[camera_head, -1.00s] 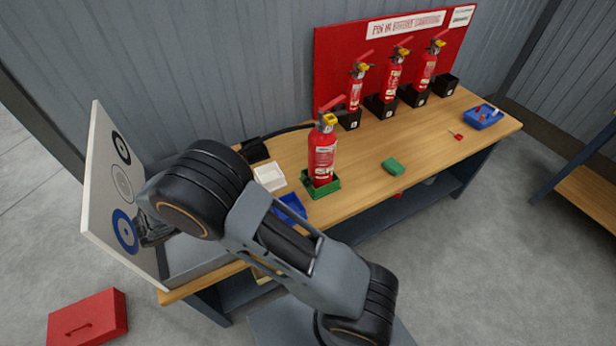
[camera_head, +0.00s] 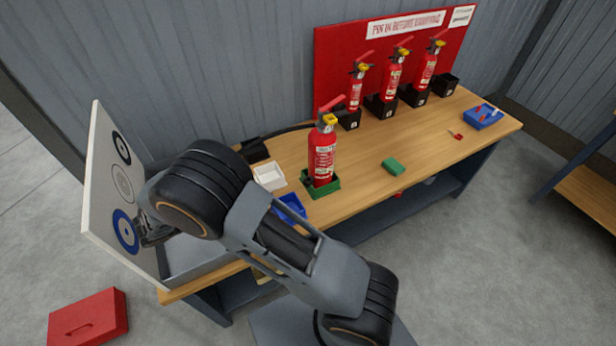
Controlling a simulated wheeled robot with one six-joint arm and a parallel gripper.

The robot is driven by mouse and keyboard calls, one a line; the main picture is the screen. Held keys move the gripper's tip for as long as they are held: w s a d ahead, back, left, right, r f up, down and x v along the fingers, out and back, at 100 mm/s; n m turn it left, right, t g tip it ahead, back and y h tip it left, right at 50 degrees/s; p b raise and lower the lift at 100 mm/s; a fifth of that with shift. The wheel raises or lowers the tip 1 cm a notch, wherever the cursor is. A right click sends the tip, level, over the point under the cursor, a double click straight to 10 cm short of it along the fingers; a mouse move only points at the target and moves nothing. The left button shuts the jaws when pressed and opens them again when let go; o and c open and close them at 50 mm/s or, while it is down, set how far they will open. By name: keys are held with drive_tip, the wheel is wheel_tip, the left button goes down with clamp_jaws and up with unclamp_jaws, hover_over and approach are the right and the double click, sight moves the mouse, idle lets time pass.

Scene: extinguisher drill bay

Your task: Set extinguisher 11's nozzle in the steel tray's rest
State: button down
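A red extinguisher (camera_head: 322,157) with a yellow collar stands upright in a green holder (camera_head: 333,189) on the bench; its number is not readable, so I cannot confirm it is 11. A dark hose (camera_head: 290,129) runs left from behind it toward a black block (camera_head: 254,151). I cannot make out its nozzle. The grey steel tray (camera_head: 192,258) lies at the bench's left end, partly behind my arm; its rest is not discernible. My gripper (camera_head: 150,232) is above the tray's left side, close to the board's blue target. Its fingers are dark and small, so their opening and any held thing are unclear.
A white target board (camera_head: 98,190) stands at the bench's left end. A white box (camera_head: 269,177) and blue bin (camera_head: 291,208) sit between tray and holder. A green block (camera_head: 393,167) lies mid-bench. Three extinguishers stand at the back before a red panel (camera_head: 345,47). The front-right bench is mostly clear.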

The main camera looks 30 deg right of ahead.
idle(0.7)
drive_tip(key=c, duration=0.9)
unclamp_jaws()
drive_tip(key=b+v, duration=0.2)
drive_tip(key=v, duration=0.5)
wheel_tip(320, 180, down, 4)
drive_tip(key=s+m+g+y, duration=0.1)
drive_tip(key=s+m+y, duration=0.1)
drive_tip(key=s+m, duration=0.1)
drive_tip(key=s+d+r+m+y, duration=0.4)
drive_tip(key=d+r+m, duration=0.4)
drive_tip(key=d, duration=0.3)
drive_tip(key=s+d+r+m+t+y, duration=0.1)
drive_tip(key=s+d+r+m+y, duration=0.4)
drive_tip(key=d+r+m, duration=0.3)
drive_tip(key=s+d+m, duration=0.1)
drive_tip(key=d+m, duration=0.2)
drive_tip(key=shift+s, duration=0.25)
